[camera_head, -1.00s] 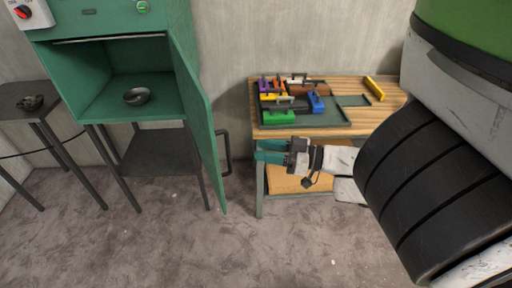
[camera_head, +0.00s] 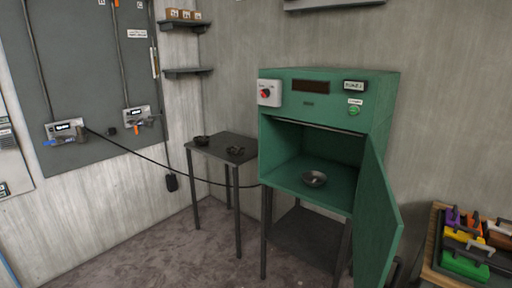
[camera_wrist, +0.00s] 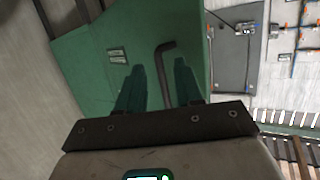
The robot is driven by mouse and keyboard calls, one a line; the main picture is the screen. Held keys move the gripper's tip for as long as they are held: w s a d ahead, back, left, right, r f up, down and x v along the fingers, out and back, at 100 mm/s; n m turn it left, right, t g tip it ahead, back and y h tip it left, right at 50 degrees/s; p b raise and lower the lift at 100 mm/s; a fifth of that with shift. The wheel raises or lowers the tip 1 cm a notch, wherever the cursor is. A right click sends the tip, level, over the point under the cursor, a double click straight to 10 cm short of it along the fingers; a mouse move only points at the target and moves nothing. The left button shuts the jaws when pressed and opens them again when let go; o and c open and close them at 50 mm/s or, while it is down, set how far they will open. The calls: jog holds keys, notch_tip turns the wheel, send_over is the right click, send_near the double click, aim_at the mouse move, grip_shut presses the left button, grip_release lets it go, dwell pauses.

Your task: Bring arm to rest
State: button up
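My gripper (camera_wrist: 159,66) shows in the wrist view with its two green fingers spread apart and nothing held between them. A dark door handle (camera_wrist: 166,72) shows beyond and between the fingers; the distance to it is hard to judge. The green door panel (camera_wrist: 115,45) fills the middle of that view. In the head view my arm and gripper are out of frame.
A small dark table (camera_head: 222,146) with dark objects stands left of the cabinet. A cable (camera_head: 150,158) runs from the wall panel towards the cabinet. Floor in front is clear.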

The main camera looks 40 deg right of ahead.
jog(key=w+a+f+g, duration=0.3)
jog(key=a+f+g, duration=0.4)
jog(key=a+f, duration=0.35)
jog(key=s+a+n+g+y, duration=0.1)
jog(key=a+n+g+y, duration=0.1)
jog(key=a+g, duration=0.4)
jog(key=a+y, duration=0.1)
jog(key=a, duration=0.4)
jog(key=shift+s+a+f+g, duration=0.25)
jog(key=shift+a+f+g, duration=0.05)
jog(key=shift+a, duration=0.05)
